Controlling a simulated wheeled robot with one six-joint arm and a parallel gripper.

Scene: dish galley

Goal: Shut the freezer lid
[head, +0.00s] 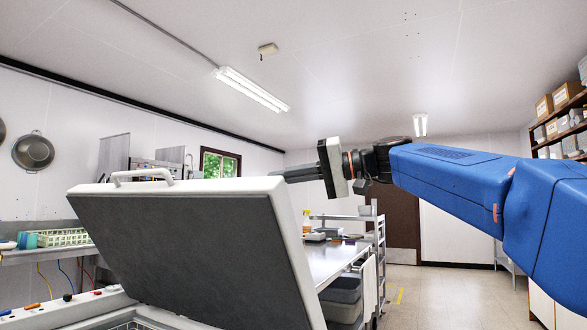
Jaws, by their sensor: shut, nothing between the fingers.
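The freezer lid (190,250) stands raised and tilted in the left half of the head view. Its dark grey inner side faces me, with a pale rim around it. A white handle (142,174) sits on its top edge. Part of the white freezer body (60,312) shows under the lid at the lower left. My gripper (285,175) is shut and empty. Its fingers point left, close to the lid's upper right corner. I cannot tell whether they touch the lid.
A counter (328,262) with grey bins (342,298) under it stands behind the lid on the right. A wheeled rack (378,235) is beyond it. Open floor (430,290) lies to the right. A shelf with boxes (566,93) is at the far right.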

